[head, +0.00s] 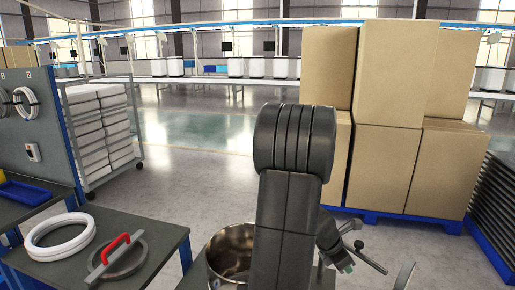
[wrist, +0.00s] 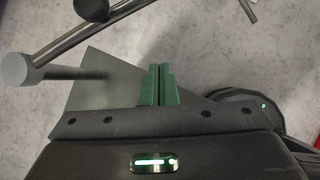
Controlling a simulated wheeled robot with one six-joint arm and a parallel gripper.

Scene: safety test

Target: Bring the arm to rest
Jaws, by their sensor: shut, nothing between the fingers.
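My arm stands folded in the middle of the head view, its dark links rising in front of the boxes. In the wrist view, the two green fingers of my gripper (wrist: 158,72) lie side by side, shut and empty, over the grey floor. Most of the gripper body is hidden behind the arm in the head view.
A metal pot (head: 231,252) stands close to the left of the arm. A dark table (head: 165,232) holds white rings (head: 60,237) and a round tool with a red handle (head: 117,247). Cardboard boxes (head: 385,115) stand on a blue pallet (head: 440,222) behind. Open floor (head: 205,175) lies beyond the table.

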